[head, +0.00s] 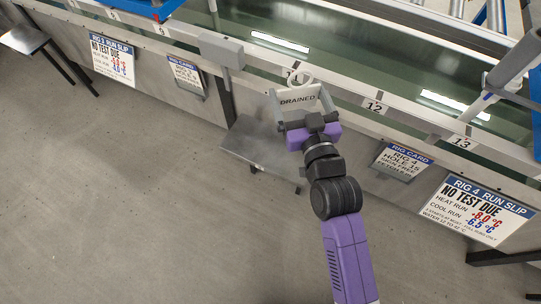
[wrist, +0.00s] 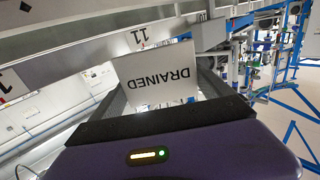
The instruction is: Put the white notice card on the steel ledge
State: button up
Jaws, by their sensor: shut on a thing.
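The white notice card (head: 297,98) reads "DRAINED" and is held between the fingers of my gripper (head: 304,105). In the wrist view the card (wrist: 158,75) sits between the two grey fingers, its lettering upside down. My gripper is shut on the card. The steel ledge (head: 250,145) is a small grey shelf below the tank rail, just left of and below my gripper in the head view. The bare top of the ledge shows, but my gripper and wrist cover the view near its right end. The card appears above the ledge and apart from it.
A numbered white rail (head: 420,122) runs along the water tank behind the card. Slip signs (head: 112,58) and a rig card (head: 402,161) hang on the tank front. The floor (head: 130,200) in front is clear.

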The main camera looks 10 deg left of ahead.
aim_at(284, 103)
jog(key=a+b, duration=0.1)
jog(key=a+f+n+y+b, duration=0.1)
jog(key=a+b, duration=0.1)
jog(key=shift+a+f+g, duration=0.2)
jog(key=shift+a+g, duration=0.1)
jog(key=shift+s+f+b, duration=0.1)
jog(key=shift+f+b, duration=5.85)
jog(key=shift+f, duration=3.9)
jog(key=shift+f, duration=0.15)
jog(key=o, duration=1.1)
